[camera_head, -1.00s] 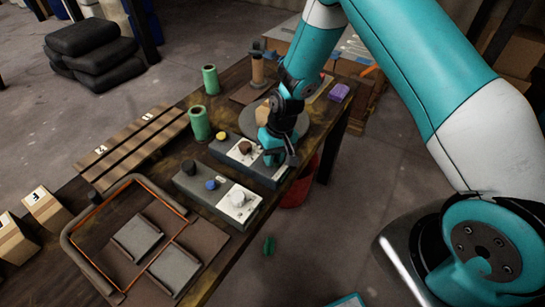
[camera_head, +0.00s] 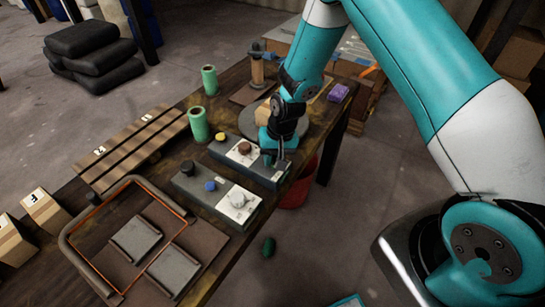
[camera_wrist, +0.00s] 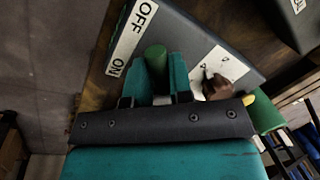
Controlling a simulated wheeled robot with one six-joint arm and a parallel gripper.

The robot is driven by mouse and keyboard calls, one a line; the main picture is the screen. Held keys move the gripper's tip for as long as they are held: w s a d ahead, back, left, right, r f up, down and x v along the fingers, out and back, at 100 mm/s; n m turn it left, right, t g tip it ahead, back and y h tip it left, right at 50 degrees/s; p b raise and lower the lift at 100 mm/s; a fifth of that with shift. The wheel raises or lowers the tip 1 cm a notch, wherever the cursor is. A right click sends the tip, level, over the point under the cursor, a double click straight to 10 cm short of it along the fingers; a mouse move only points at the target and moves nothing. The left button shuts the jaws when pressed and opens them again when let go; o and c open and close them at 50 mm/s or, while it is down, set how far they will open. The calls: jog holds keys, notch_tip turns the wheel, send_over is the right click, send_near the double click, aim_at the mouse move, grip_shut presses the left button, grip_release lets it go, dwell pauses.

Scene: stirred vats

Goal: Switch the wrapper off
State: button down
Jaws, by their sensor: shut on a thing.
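The rear grey control box (camera_head: 225,153) stands at the table's right edge. It bears a brown knob (camera_head: 244,147) and a yellow knob (camera_head: 222,136). In the wrist view, its OFF/ON label (camera_wrist: 131,37) runs along one edge. My gripper (camera_head: 269,158) is low over the box's right end. In the wrist view my gripper (camera_wrist: 155,72) is shut on a green upright handle (camera_wrist: 155,55), beside the label. The handle's base is hidden, so I cannot tell its exact setting. Behind the box is a round grey turntable (camera_head: 246,121), partly hidden by my arm, with a carton on it.
A second control box (camera_head: 190,183) with a blue knob and a white dial stands nearer. Green rolls (camera_head: 199,124) stand behind the boxes. An orange-edged frame (camera_head: 75,237) and a slatted board (camera_head: 130,150) lie to the left. A red bucket (camera_head: 296,191) is below the table edge.

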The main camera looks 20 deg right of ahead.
jog(key=c, duration=1)
grip_release()
jog(key=shift+c, duration=0.2)
jog(key=d+r+b, duration=0.1)
jog(key=d+r, duration=0.2)
jog(key=r, duration=1.4)
jog(key=shift+s+d, duration=0.2)
jog(key=shift+s, duration=0.1)
jog(key=shift+r, duration=0.1)
jog(key=s+a+r+n, duration=0.2)
jog(key=s+r+n, duration=0.1)
jog(key=s, duration=0.5)
jog(key=s+a+r+n+y, duration=0.1)
jog(key=s+a+r+n, duration=0.2)
jog(key=s+r, duration=0.3)
jog(key=s+a+r+n+y, duration=0.1)
jog(key=s+a+r+n, duration=0.2)
jog(key=s, duration=0.7)
jog(key=shift+s+r, duration=0.25)
jog(key=shift+r, duration=0.4)
